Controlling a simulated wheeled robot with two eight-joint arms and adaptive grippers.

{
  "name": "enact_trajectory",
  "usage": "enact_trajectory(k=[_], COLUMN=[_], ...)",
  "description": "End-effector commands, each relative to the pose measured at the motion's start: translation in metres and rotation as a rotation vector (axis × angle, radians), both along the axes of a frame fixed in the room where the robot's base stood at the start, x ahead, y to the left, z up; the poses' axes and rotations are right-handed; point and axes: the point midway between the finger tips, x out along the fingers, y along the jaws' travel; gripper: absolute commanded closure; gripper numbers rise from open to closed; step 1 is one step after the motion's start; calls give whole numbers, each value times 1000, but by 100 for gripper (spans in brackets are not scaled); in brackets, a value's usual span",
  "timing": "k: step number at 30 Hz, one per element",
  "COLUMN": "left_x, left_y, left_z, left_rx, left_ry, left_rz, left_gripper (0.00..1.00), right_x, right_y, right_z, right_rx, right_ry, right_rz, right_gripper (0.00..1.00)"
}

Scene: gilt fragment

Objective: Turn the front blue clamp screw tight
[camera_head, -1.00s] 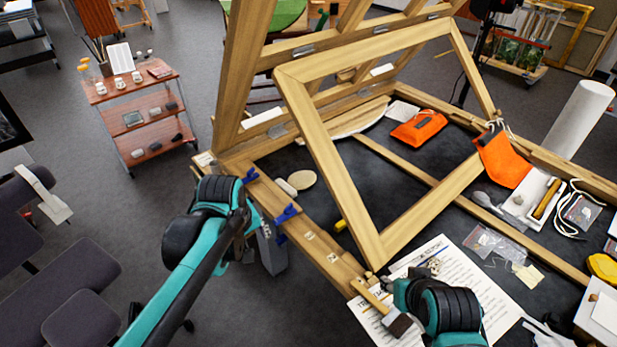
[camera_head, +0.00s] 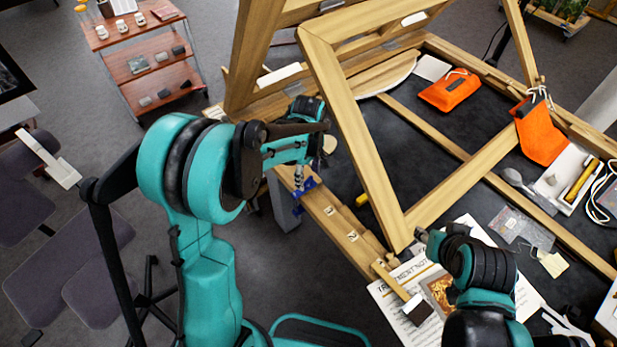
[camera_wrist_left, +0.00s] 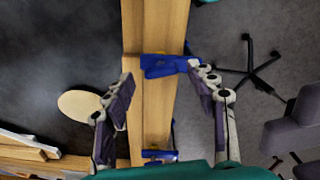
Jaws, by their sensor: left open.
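The front blue clamp (camera_head: 304,192) sits on the near-left wooden rail of the work table. In the left wrist view this clamp (camera_wrist_left: 166,66) lies across the rail, between and just beyond the fingertips. My left gripper (camera_wrist_left: 165,92) is open and empty, one finger on each side of the rail. In the head view the left gripper (camera_head: 299,176) is mostly hidden behind its own wrist, just above the clamp. A second blue clamp (camera_wrist_left: 158,156) is farther back on the rail. My right gripper (camera_head: 423,238) is over the printed sheet; its fingers are too small to judge.
A wooden frame (camera_head: 352,130) leans over the dark tabletop. Orange pouches (camera_head: 449,92) lie farther back. Open floor lies left of the rail; an office chair (camera_wrist_left: 250,70) shows there.

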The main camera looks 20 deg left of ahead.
Motion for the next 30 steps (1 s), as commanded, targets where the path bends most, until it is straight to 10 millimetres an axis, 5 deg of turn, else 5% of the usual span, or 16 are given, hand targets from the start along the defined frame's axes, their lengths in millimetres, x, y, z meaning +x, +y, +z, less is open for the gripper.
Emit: enact_trajectory(k=[12, 18, 30], left_x=[0, 0, 0], left_y=[0, 0, 0], left_z=[-12, -11, -12], left_rx=[0, 0, 0], left_ry=[0, 0, 0], left_rz=[-1, -1, -51], left_gripper=[43, 93, 93], right_x=[0, 0, 0], right_y=[0, 0, 0], right_z=[-2, -2, -4], right_rx=[0, 0, 0], right_ry=[0, 0, 0], right_rz=[0, 0, 0], right_gripper=[60, 60, 60])
